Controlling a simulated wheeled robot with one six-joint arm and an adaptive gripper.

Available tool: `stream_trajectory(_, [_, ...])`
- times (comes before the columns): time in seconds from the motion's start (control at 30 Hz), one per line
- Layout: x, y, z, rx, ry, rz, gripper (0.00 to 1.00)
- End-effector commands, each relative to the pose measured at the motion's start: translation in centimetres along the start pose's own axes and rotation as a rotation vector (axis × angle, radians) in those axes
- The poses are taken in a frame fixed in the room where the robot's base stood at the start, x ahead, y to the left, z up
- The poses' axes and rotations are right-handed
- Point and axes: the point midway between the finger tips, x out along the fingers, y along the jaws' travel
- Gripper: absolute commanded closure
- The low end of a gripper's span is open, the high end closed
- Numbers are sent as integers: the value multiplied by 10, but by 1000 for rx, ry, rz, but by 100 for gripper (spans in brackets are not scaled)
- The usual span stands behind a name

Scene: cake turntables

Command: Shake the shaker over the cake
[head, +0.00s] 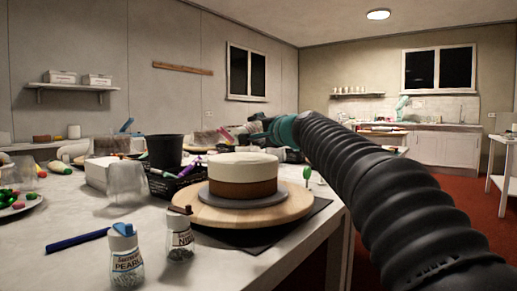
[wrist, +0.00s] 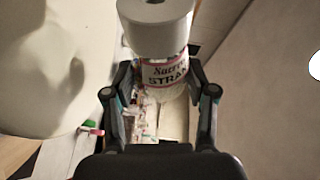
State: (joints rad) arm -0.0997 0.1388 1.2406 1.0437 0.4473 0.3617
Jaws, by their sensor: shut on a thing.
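The cake (head: 244,174), with white top and brown lower side, sits on a grey board on a round wooden turntable (head: 292,208). In the wrist view a large white round surface at left, seemingly the cake top (wrist: 45,50), carries a dark shadow. My gripper (wrist: 160,62) is shut on a shaker (wrist: 166,74) with a white cap and a label reading "STRAN…". In the wrist view the shaker appears beside the white surface, apart from it. In the head view my arm reaches behind the cake; the held shaker is hard to make out there.
Two shakers, one blue-capped (head: 125,256) and one brown-capped (head: 179,236), stand at the table's front. A blue pen (head: 77,240), a clear cup (head: 127,183), a black cup (head: 166,152) and a black crate lie left of the turntable. Open floor is at right.

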Motion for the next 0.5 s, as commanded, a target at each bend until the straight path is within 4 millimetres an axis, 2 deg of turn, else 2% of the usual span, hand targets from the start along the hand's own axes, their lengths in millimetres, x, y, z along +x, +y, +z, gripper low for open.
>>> stream_trajectory(0.5, [-3, -12, 4, -236, 29, -99, 86])
